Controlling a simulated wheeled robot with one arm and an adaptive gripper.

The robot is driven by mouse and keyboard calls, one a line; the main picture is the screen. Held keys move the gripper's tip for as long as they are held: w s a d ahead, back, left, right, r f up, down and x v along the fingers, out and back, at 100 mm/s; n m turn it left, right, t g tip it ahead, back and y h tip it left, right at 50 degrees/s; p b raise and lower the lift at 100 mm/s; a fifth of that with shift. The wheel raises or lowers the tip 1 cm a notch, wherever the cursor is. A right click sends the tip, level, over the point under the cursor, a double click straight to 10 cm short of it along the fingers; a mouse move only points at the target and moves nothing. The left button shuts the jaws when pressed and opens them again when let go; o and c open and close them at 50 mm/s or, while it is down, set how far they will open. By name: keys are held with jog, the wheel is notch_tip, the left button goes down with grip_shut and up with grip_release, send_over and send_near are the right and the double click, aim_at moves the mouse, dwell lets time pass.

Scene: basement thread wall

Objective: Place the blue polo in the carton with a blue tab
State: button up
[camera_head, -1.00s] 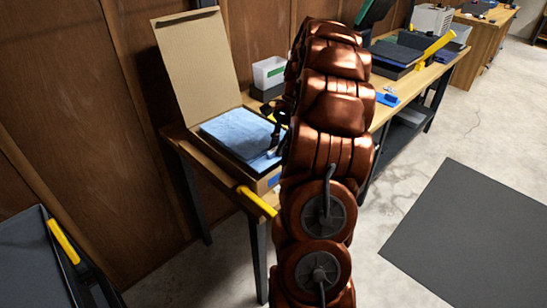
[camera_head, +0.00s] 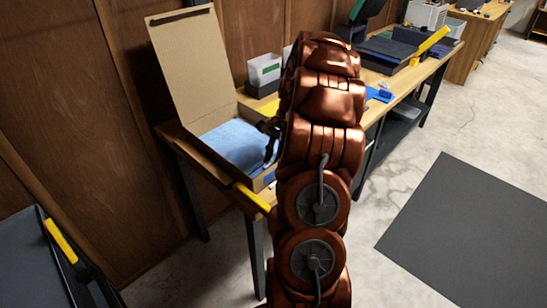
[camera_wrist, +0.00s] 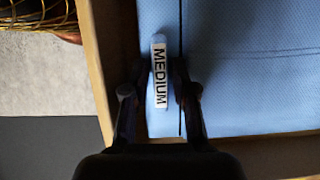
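The blue polo (camera_head: 238,143) lies flat and folded inside an open cardboard carton (camera_head: 243,189) on the bench, below its rim. The carton's lid (camera_head: 195,70) stands up at the back. A small blue tab (camera_head: 269,178) shows on the carton's front side. My gripper (camera_head: 270,150) reaches down into the carton at the polo's right side. In the wrist view, my gripper (camera_wrist: 161,75) has its fingers close on both sides of a white "MEDIUM" label (camera_wrist: 160,72) on the polo (camera_wrist: 250,70). The fingers appear to pinch this strip; the fingertips are partly hidden.
A white bin with a green label (camera_head: 264,72) stands behind the carton. Dark trays (camera_head: 385,50) sit farther along the bench. A dark tray with a yellow handle (camera_head: 60,241) is at lower left. Floor at right is open.

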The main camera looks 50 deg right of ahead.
jog(key=shift+r, duration=0.1)
jog(key=b+v, duration=0.1)
jog(key=v, duration=0.7)
jog(key=shift+w+d+r, duration=0.1)
jog(key=shift+d+r, duration=0.1)
jog(key=shift+r, duration=0.15)
jog(key=shift+v, duration=1.55)
jog(key=shift+a+r, duration=0.1)
jog(key=shift+a, duration=0.05)
jog(key=s+a+r+n+g+h, duration=0.15)
jog(key=a+n, duration=0.35)
jog(key=a, duration=0.8)
jog(key=s+a+r+n+g, duration=0.1)
jog(key=s+a+n, duration=0.3)
jog(key=a, duration=1)
jog(key=s+a+f+n+h, duration=0.1)
jog(key=s+a+f+n, duration=0.2)
jog(key=s, duration=0.5)
jog(key=s+a+f+n+h, duration=0.2)
jog(key=s+a+f+n, duration=0.2)
jog(key=s, duration=0.5)
jog(key=a+n, duration=0.2)
jog(key=a, duration=0.1)
jog(key=shift+s, duration=0.3)
